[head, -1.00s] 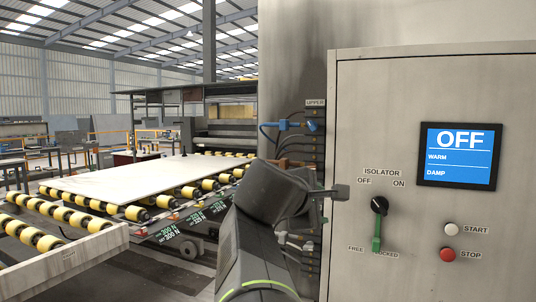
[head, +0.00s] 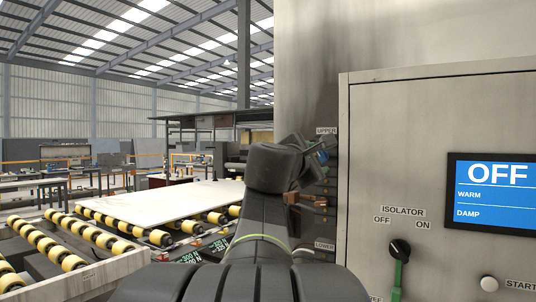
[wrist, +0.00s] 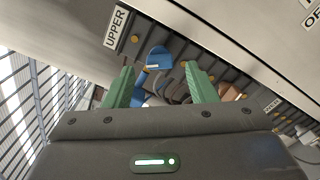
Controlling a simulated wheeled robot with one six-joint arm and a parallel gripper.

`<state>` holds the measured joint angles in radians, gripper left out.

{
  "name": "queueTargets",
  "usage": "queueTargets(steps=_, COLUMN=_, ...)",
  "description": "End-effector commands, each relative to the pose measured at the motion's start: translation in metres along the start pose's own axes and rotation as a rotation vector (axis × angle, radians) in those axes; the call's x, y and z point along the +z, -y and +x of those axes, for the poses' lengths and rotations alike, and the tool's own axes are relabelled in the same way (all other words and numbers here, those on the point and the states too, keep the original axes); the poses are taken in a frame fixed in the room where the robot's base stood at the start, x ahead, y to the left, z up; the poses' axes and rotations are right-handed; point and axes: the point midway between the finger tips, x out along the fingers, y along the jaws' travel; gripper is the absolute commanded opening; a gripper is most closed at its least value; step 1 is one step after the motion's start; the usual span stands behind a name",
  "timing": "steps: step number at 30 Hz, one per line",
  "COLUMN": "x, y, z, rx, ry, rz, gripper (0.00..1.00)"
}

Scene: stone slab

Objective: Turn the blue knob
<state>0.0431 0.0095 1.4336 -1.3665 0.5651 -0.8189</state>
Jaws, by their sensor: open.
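The blue knob (wrist: 157,58) shows in the wrist view under the UPPER label, just ahead of the gap between my fingertips. Blue also shows beside my wrist in the head view (head: 322,156), mostly covered by my arm. My gripper (wrist: 160,74) is open, with one green finger on each side of the gap and nothing held. I cannot tell whether a finger touches the knob.
Copper-brown fittings (head: 306,200) sit below, near the LOWER label (head: 325,246). A roller conveyor (head: 120,232) carries a pale slab (head: 165,203) on the left.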

Motion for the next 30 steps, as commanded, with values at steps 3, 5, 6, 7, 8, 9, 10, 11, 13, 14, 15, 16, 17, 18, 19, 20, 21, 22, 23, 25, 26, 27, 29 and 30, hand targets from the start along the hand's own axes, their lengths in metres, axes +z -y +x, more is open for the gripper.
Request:
queueTargets(steps=3, x=0.001, y=-0.001, z=0.022, rx=-0.002, ry=0.001, rz=-0.001, gripper=0.51)
queueTargets(steps=5, x=0.001, y=-0.001, z=0.029, rx=-0.002, ry=0.001, rz=-0.002, gripper=0.51)
queueTargets(steps=6, x=0.001, y=-0.001, z=0.033, rx=-0.001, ry=0.001, rz=-0.001, gripper=0.51)
queueTargets(steps=7, x=0.001, y=-0.001, z=0.036, rx=-0.001, ry=0.001, rz=0.000, gripper=0.51)
queueTargets(steps=8, x=0.001, y=-0.001, z=0.038, rx=0.000, ry=0.001, rz=0.000, gripper=0.51)
queueTargets(steps=9, x=0.001, y=-0.001, z=0.040, rx=0.000, ry=0.000, rz=0.001, gripper=0.51)
queueTargets(steps=10, x=0.000, y=0.000, z=0.042, rx=0.000, ry=0.000, rz=0.001, gripper=0.51)
queueTargets(steps=11, x=0.000, y=0.000, z=0.043, rx=0.000, ry=0.000, rz=0.001, gripper=0.51)
queueTargets(steps=13, x=0.000, y=0.000, z=0.044, rx=0.000, ry=-0.001, rz=0.001, gripper=0.51)
queueTargets(steps=14, x=0.000, y=0.000, z=0.044, rx=0.000, ry=-0.001, rz=0.001, gripper=0.51)
queueTargets(steps=15, x=0.000, y=0.000, z=0.044, rx=0.001, ry=-0.001, rz=0.001, gripper=0.51)
queueTargets(steps=16, x=0.000, y=0.000, z=0.044, rx=0.001, ry=-0.001, rz=0.001, gripper=0.51)
queueTargets(steps=17, x=0.000, y=0.000, z=0.044, rx=0.001, ry=-0.001, rz=0.001, gripper=0.51)
queueTargets(steps=18, x=0.000, y=0.000, z=0.044, rx=0.001, ry=-0.001, rz=0.001, gripper=0.51)
queueTargets(steps=19, x=0.000, y=0.000, z=0.044, rx=0.001, ry=-0.001, rz=0.001, gripper=0.51)
queueTargets(steps=20, x=0.000, y=0.000, z=0.044, rx=0.001, ry=-0.001, rz=0.001, gripper=0.51)
queueTargets(steps=21, x=0.000, y=0.000, z=0.044, rx=0.001, ry=-0.001, rz=0.001, gripper=0.43)
queueTargets(steps=22, x=0.000, y=0.000, z=0.044, rx=0.001, ry=-0.001, rz=0.001, gripper=0.37)
queueTargets(steps=23, x=0.000, y=0.000, z=0.044, rx=0.001, ry=-0.001, rz=0.001, gripper=0.31)
queueTargets(steps=25, x=0.000, y=0.000, z=0.044, rx=0.001, ry=-0.001, rz=0.001, gripper=0.18)
queueTargets(steps=26, x=0.000, y=0.000, z=0.044, rx=0.000, ry=-0.001, rz=0.001, gripper=0.12)
queueTargets(steps=27, x=0.000, y=0.000, z=0.044, rx=0.000, ry=-0.001, rz=0.001, gripper=0.06)
queueTargets(steps=29, x=0.000, y=0.000, z=0.044, rx=0.000, ry=-0.001, rz=0.001, gripper=0.06)
queueTargets(steps=30, x=0.000, y=0.000, z=0.044, rx=0.000, ry=-0.001, rz=0.002, gripper=0.06)
